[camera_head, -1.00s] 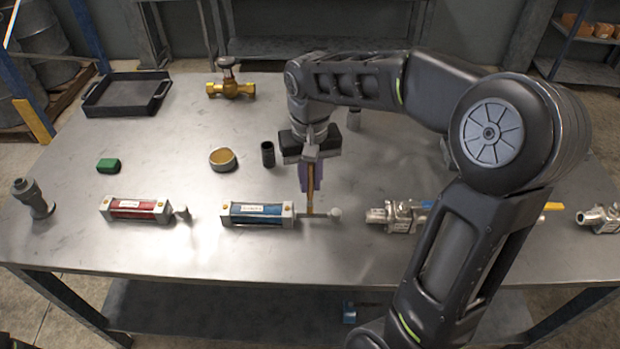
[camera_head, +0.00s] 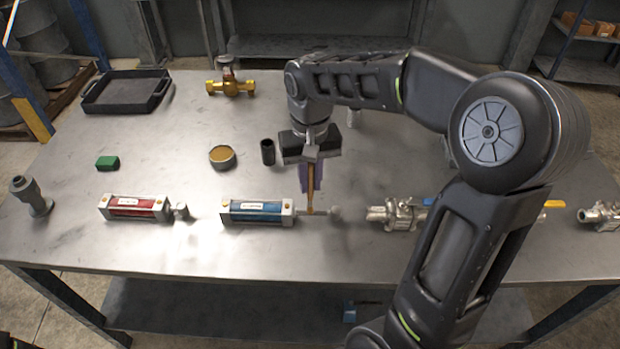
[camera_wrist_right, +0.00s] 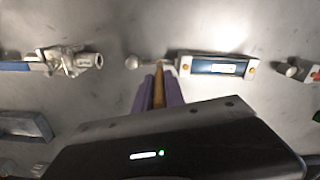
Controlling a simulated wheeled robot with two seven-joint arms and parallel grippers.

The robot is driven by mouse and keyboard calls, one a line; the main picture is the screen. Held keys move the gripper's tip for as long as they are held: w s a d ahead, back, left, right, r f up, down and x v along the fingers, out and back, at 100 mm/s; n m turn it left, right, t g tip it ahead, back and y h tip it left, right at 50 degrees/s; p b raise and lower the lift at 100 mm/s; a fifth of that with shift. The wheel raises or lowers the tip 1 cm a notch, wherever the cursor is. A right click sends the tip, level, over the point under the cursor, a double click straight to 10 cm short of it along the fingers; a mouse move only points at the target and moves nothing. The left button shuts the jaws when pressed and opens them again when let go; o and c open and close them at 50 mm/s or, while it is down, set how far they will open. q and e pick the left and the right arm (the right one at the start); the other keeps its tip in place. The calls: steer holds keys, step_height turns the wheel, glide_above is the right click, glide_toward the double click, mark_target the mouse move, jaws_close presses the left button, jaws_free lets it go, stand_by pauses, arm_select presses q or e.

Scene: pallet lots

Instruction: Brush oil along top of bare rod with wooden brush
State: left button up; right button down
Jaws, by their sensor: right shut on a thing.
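My right gripper (camera_head: 311,178) points down over the table and is shut on the wooden brush (camera_head: 311,196). The brush also shows between the purple fingers in the right wrist view (camera_wrist_right: 159,88). Its lower end is at the bare rod (camera_head: 323,212) of the blue cylinder (camera_head: 258,212), near the cylinder's end cap; I cannot tell whether it touches. In the right wrist view, the rod's round end (camera_wrist_right: 132,62) shows beside the brush. A round tin with amber contents (camera_head: 222,157) stands behind the blue cylinder. My left gripper is not in view.
A red cylinder (camera_head: 134,208) lies left of the blue one. A silver valve (camera_head: 396,214) lies right of the rod. A black cup (camera_head: 267,151) stands close left of my gripper. A green block (camera_head: 107,162), brass valve (camera_head: 231,87) and black tray (camera_head: 126,104) are farther away.

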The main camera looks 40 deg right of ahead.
steer(key=shift+s+d, duration=0.1)
steer(key=shift+d, duration=0.05)
steer(key=shift+s+d, duration=0.45)
steer(key=shift+d, duration=0.15)
stand_by(0.4)
steer(key=shift+w+a+f, duration=0.1)
steer(key=shift+w+a, duration=0.45)
steer(key=shift+a, duration=0.2)
steer(key=shift+a, duration=0.15)
steer(key=shift+w+a, duration=0.5)
steer(key=shift+a, duration=0.1)
steer(key=shift+d, duration=0.15)
